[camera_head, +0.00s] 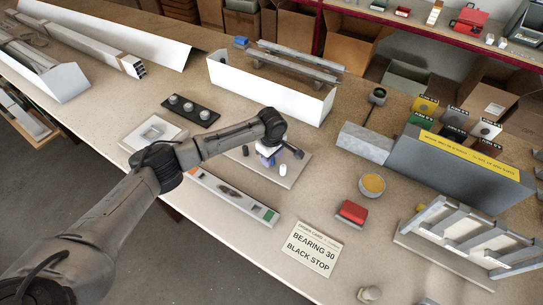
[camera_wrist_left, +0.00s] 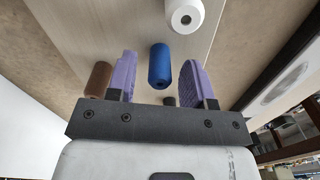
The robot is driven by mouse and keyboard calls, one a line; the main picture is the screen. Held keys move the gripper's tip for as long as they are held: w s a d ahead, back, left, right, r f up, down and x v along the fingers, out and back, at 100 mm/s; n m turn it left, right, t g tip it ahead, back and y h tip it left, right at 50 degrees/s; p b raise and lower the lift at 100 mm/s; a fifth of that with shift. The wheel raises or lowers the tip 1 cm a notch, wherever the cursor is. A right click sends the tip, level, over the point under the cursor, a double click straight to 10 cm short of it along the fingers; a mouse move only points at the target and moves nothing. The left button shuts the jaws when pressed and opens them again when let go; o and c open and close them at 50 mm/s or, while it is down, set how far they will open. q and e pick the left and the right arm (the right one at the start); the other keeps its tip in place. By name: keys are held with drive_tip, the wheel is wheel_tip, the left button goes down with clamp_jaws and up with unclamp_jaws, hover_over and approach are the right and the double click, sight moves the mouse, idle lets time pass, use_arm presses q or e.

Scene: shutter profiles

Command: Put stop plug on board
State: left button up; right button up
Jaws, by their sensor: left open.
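My left gripper (camera_head: 268,156) is over a light board (camera_head: 292,178) on the bench. In the left wrist view the gripper (camera_wrist_left: 159,76) is open, with purple fingers on either side of a blue cylindrical plug (camera_wrist_left: 160,58); I cannot tell whether they touch it. A brown plug (camera_wrist_left: 100,78) is beside the left finger, a white plug (camera_wrist_left: 186,14) is farther up, and a small dark piece (camera_wrist_left: 169,101) shows near the gripper base. In the head view, the white plug (camera_head: 283,170) and a dark plug (camera_head: 245,151) stand near the gripper. My right gripper is out of view.
A card (camera_head: 313,249) reads "BEARING 30 BLACK STOP". A black strip (camera_head: 189,110) holds three round parts. A grey box (camera_head: 455,170), coloured bins (camera_head: 425,106), a red block (camera_head: 353,212) and a profile rack (camera_head: 470,235) stand to the right. A white-sided tray (camera_head: 265,92) is behind.

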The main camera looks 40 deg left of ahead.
use_arm(q)
drive_tip(key=shift+r, duration=0.4)
wheel_tip(320, 180, up, 10)
drive_tip(key=shift+f+p, duration=0.2)
drive_tip(key=shift+p, duration=0.6)
drive_tip(key=shift+r, duration=0.95)
